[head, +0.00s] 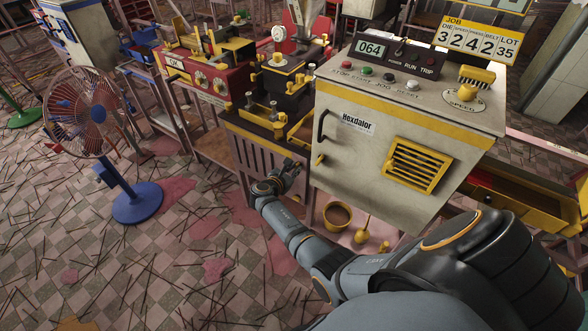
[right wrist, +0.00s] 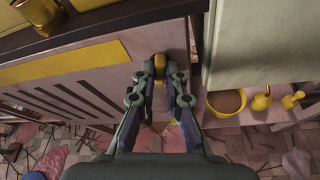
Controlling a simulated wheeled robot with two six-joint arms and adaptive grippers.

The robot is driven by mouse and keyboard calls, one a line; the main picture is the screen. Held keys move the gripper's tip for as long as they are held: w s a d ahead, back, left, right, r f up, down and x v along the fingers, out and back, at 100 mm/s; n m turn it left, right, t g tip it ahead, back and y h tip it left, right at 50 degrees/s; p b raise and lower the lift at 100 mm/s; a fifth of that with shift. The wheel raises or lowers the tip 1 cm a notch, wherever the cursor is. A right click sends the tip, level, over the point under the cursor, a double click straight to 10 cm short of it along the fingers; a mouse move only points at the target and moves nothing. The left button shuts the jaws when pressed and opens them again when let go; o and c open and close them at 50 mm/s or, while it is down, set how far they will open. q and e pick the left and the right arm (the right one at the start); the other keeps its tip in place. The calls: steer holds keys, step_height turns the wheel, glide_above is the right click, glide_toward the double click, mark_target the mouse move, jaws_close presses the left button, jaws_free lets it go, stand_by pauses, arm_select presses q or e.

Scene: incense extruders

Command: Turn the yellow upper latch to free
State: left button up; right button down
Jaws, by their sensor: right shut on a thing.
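My right gripper (head: 291,167) reaches the right side of the slatted panel (head: 258,158), beside the Hexdalor cabinet. In the right wrist view my right gripper (right wrist: 172,80) has its fingertips shut on a small yellow latch (right wrist: 174,66) at the panel's right edge. My left gripper is not in view.
The Hexdalor cabinet (head: 360,165), with a black handle and yellow vent, stands close on the right. A yellow bucket (head: 337,216) sits low beneath it. A fan (head: 130,200) stands at the left. Thin sticks litter the tiled floor.

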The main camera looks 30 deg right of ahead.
steer(key=c, duration=1.4)
jaws_free()
steer(key=shift+a, duration=0.1)
